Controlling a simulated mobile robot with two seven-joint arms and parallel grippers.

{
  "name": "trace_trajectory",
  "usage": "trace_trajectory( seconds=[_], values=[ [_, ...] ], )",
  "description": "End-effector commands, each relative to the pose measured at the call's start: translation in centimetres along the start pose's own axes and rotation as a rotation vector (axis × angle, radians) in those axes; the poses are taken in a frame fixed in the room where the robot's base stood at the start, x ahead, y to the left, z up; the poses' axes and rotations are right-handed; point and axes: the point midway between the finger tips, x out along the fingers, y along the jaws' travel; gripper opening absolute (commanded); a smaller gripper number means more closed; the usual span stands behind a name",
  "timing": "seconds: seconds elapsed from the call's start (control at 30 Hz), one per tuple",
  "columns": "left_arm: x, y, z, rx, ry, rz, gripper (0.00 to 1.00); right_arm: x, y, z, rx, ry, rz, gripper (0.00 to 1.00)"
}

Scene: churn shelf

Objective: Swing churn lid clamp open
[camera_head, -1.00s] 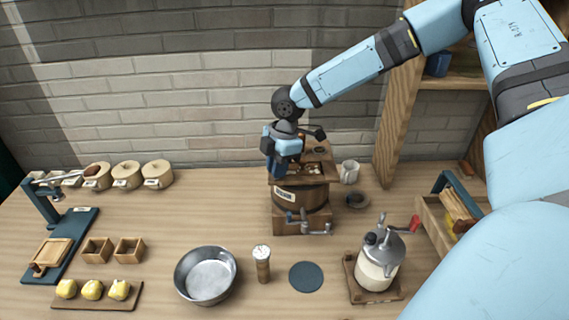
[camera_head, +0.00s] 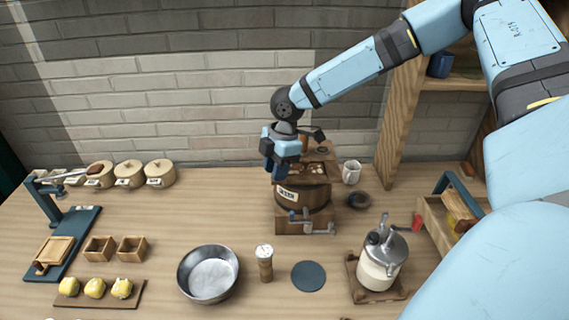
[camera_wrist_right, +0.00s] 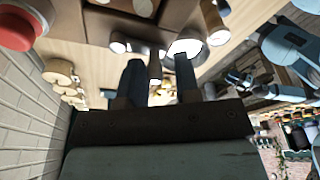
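A wooden barrel-shaped churn (camera_head: 318,200) with a pale label stands on a wooden base at the back middle. A metal crank or lever (camera_head: 312,225) is on its front. Its top is partly hidden by my right gripper (camera_head: 276,172), which hangs over its back left part. In the right wrist view the two dark fingers (camera_wrist_right: 160,80) are apart with nothing clearly held between them. Whether they touch the churn I cannot tell. I cannot make out the lid clamp for certain. My left gripper is not in view.
A jar with a metal lid (camera_head: 382,262) and a red-handled crank stands front right. A white mug (camera_head: 351,172) and dark dish (camera_head: 359,200) are right of the churn. A metal bowl (camera_head: 209,274), a shaker (camera_head: 264,262) and a round mat (camera_head: 308,276) lie in front.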

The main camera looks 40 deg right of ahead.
Motion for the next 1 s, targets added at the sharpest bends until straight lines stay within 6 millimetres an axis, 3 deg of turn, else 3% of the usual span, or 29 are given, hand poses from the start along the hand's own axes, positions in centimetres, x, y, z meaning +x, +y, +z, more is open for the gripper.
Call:
trace_trajectory(
  seconds=[0.27, 1.0],
  values=[
    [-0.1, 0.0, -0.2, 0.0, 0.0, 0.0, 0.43, 0.0, -0.1, 0.4, 0.007, -0.006, -0.005, 0.32],
    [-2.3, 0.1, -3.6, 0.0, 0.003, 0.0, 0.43, -6.0, 0.1, -1.0, 0.006, -0.004, -0.001, 0.32]
  ],
)
